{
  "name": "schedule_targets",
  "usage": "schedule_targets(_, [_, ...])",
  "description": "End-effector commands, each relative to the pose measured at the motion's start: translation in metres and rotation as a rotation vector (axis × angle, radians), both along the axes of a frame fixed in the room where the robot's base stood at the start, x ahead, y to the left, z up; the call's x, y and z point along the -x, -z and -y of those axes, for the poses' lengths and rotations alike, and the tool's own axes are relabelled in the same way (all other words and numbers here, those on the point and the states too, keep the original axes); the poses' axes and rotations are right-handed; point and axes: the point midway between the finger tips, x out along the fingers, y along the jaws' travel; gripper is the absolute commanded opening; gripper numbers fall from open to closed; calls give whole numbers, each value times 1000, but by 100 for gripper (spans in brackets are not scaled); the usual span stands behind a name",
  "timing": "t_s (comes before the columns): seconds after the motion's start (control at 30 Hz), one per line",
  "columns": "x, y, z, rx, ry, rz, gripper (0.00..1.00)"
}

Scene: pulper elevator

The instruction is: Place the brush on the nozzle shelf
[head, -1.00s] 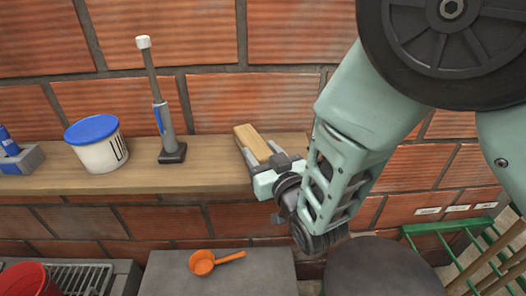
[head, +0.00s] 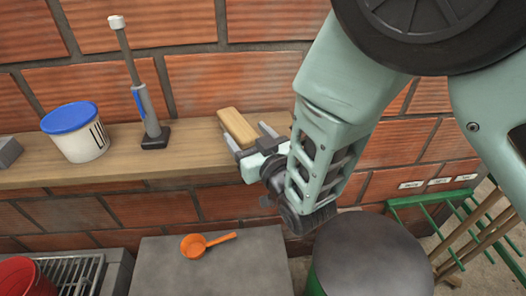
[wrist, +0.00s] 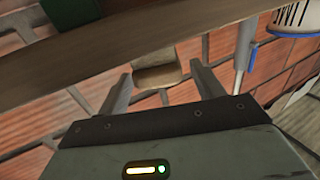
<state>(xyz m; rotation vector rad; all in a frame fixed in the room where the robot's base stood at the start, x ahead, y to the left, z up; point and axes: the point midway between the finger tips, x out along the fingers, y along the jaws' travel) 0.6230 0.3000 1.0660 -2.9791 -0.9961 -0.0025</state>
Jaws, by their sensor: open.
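The brush (head: 238,127) appears as a pale wooden block. It lies at the wooden shelf (head: 190,153), right of the upright nozzle (head: 148,108) with its black base. My gripper (head: 250,137) is open at the brush's near end, with one finger on each side. In the wrist view, the brush (wrist: 158,72) shows between the tips of my gripper (wrist: 160,80), with gaps visible at both sides. The brush's bristles are hidden. I cannot tell exactly how it rests on the shelf.
A white bucket with a blue lid (head: 75,132) stands left of the nozzle. A brick wall (head: 240,75) rises close behind the shelf. Below are an orange scoop (head: 205,244) on a grey surface, a dark round lid (head: 370,255) and a green rack (head: 425,200).

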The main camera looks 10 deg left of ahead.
Motion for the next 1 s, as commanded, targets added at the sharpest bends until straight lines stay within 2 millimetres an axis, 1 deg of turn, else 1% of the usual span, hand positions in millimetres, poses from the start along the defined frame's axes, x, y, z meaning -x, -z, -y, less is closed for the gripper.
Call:
schedule_targets(0.03, [7,4,5,1,-1,-2,67])
schedule_targets(0.3, [54,5,40,0,-1,-2,67])
schedule_targets(0.5, [80,2,59,2,-1,-2,67])
schedule_targets(0.6, [87,2,65,1,-1,-2,67])
schedule_targets(0.73, [90,1,68,1,0,1,67])
schedule_targets(0.87, [90,1,68,1,1,-5,67])
schedule_targets(1.0, [84,5,70,27,13,-85,67])
